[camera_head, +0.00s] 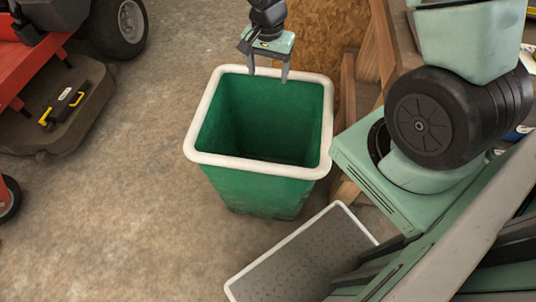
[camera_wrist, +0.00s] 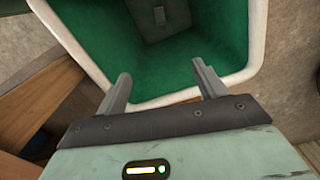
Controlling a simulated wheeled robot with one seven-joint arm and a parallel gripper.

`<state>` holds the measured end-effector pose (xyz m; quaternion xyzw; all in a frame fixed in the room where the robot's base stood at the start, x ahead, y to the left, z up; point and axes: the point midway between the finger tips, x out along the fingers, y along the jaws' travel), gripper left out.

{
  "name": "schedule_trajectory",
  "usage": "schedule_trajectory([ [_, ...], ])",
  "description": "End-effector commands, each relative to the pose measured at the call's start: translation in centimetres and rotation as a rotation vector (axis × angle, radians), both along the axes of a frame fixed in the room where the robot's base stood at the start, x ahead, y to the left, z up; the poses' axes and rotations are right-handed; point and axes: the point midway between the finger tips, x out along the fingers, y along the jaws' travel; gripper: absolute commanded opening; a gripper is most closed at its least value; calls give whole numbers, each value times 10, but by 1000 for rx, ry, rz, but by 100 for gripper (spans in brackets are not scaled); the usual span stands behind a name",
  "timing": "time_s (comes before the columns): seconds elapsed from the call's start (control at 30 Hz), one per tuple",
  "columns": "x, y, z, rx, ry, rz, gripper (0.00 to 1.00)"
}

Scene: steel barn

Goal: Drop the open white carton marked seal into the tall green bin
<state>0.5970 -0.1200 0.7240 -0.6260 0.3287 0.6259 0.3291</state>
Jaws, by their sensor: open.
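The tall green bin (camera_head: 255,187) stands upright on the floor with a thick white rim, and its inside (camera_wrist: 205,45) fills much of the wrist view. My gripper (camera_head: 267,78) is over the bin's far rim, pointing down, its two fingers apart with nothing between them. In the wrist view my gripper (camera_wrist: 160,75) is open and empty. A shaded grey boxy shape (camera_wrist: 158,15) shows deep inside the bin. It may be the carton, but no marking is readable. The head view shows no carton, and the bin's bottom is dark and partly hidden by its near wall.
A wooden bench frame (camera_head: 397,35) and a chipboard panel (camera_head: 325,40) stand behind and right of the bin. A red mower (camera_head: 35,65) with a yellow-and-black item (camera_head: 62,106) on its deck stands at the left. The concrete floor (camera_head: 130,200) left of the bin is clear.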

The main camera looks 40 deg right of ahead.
Motion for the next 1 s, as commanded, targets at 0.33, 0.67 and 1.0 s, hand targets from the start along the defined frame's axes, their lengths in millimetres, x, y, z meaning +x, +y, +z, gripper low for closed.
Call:
schedule_trajectory([
  [0.33,0,0,48,0,0,0,70],
  [0.67,0,0,51,-1,1,0,70],
  [1.0,-4,13,59,4,-4,66,70],
])
